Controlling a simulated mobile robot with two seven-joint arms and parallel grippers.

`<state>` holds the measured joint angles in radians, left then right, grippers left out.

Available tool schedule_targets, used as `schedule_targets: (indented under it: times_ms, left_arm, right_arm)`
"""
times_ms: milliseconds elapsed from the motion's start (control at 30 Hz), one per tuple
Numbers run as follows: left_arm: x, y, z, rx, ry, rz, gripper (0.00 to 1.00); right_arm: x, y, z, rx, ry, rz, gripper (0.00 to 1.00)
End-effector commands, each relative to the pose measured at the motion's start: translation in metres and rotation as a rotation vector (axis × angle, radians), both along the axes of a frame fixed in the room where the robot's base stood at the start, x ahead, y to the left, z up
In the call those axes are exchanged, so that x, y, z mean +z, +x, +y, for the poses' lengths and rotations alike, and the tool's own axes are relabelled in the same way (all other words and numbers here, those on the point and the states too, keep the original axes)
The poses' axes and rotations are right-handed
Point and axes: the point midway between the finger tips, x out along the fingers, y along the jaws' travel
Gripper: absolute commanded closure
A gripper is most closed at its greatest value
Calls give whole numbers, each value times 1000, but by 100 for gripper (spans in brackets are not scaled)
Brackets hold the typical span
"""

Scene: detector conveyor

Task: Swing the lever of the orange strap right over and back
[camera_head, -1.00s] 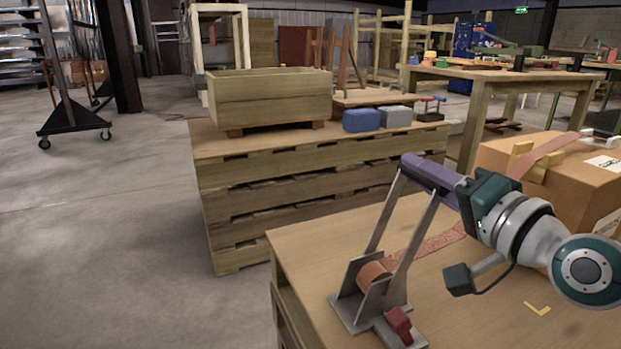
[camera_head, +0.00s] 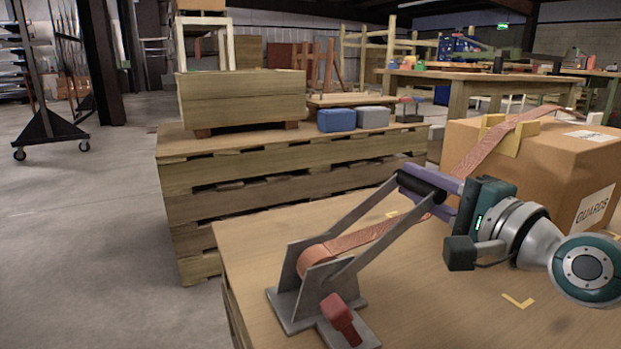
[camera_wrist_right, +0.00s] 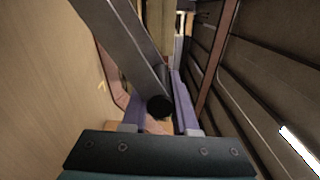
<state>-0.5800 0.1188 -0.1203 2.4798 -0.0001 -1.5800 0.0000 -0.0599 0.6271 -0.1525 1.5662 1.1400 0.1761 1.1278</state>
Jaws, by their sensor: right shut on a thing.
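The ratchet buckle (camera_head: 290,310) stands near the front-left corner of the table. The orange strap (camera_head: 372,237) is wound on its spool and runs right over the carton. The grey lever (camera_head: 352,212) slants up to the right from the buckle, its black crossbar (camera_head: 424,186) at the top. My right gripper (camera_head: 426,192) has its purple fingers shut around that crossbar. In the right wrist view a lever side plate (camera_wrist_right: 125,45) comes down to the crossbar end (camera_wrist_right: 160,106) between the fingers. The gripper partly hides the crossbar. My left gripper is out of view.
The strapped carton (camera_head: 560,160), with a yellow corner guard (camera_head: 505,137), stands behind my right gripper. A red-handled part (camera_head: 340,318) sits at the buckle's front. A pallet stack (camera_head: 290,180) with a wooden crate (camera_head: 240,98) stands beyond the table. Bare tabletop (camera_head: 430,300) lies right of the buckle.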

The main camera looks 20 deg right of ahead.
Motion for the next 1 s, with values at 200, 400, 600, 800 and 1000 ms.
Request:
schedule_targets:
  times_ms: [200,400,600,800,1000]
  left_arm:
    - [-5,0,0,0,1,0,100]
    - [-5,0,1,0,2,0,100]
    - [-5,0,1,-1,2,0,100]
    - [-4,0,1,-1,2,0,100]
    - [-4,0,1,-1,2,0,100]
  right_arm:
    - [-6,-1,1,2,-4,5,100]
    - [-7,-1,0,3,-4,7,100]
    - [-8,-1,1,3,-4,8,68]
    - [-6,-1,0,1,-4,5,46]
    - [-5,0,0,1,-4,2,43]
